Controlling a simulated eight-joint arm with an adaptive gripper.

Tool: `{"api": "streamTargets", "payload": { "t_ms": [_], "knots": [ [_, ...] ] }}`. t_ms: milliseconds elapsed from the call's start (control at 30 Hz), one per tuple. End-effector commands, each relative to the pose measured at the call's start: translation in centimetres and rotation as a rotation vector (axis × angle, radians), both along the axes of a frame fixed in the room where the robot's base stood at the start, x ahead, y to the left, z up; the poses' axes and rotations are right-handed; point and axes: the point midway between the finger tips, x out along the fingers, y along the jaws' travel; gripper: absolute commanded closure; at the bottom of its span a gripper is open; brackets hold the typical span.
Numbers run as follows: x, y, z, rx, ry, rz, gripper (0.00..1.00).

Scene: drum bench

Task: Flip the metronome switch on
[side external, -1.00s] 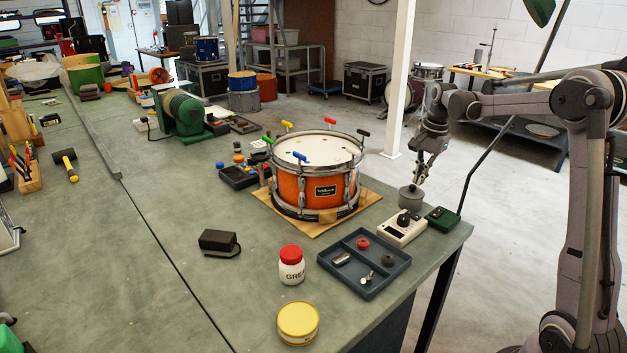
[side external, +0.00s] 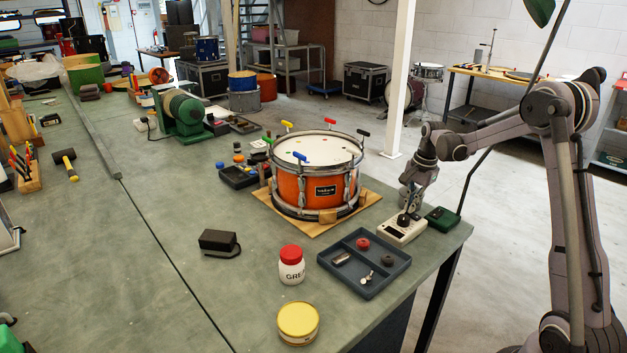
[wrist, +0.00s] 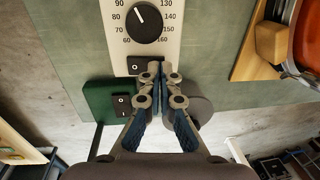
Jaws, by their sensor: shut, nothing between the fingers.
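The metronome (side external: 402,230) is a cream box with a black dial, near the bench's right corner. In the wrist view its face (wrist: 115,42) shows the dial (wrist: 144,23) ringed with numbers and a small dark rocker switch (wrist: 135,65) below, partly beside the fingers. The switch's position is too small to tell. In the side view my gripper (side external: 410,205) is low over the metronome's back end.
A green box (side external: 442,218) with its own rocker switch (wrist: 122,104) stands close beside the metronome. A grey round object (wrist: 202,108) lies under my fingers' right side. The orange drum (side external: 318,188) and a parts tray (side external: 347,286) are near.

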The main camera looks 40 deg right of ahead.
Motion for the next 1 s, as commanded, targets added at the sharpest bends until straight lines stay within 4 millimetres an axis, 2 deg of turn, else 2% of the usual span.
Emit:
{"api": "streamTargets", "payload": {
  "t_ms": [200,467,1000],
  "knots": [
    [0.3,0.0,-0.7,0.0,0.003,0.0,1.0],
    [0.2,0.0,-0.6,0.0,0.002,0.0,1.0],
    [-1.3,0.0,-0.1,0.0,0.002,0.0,1.0]
  ]
}}
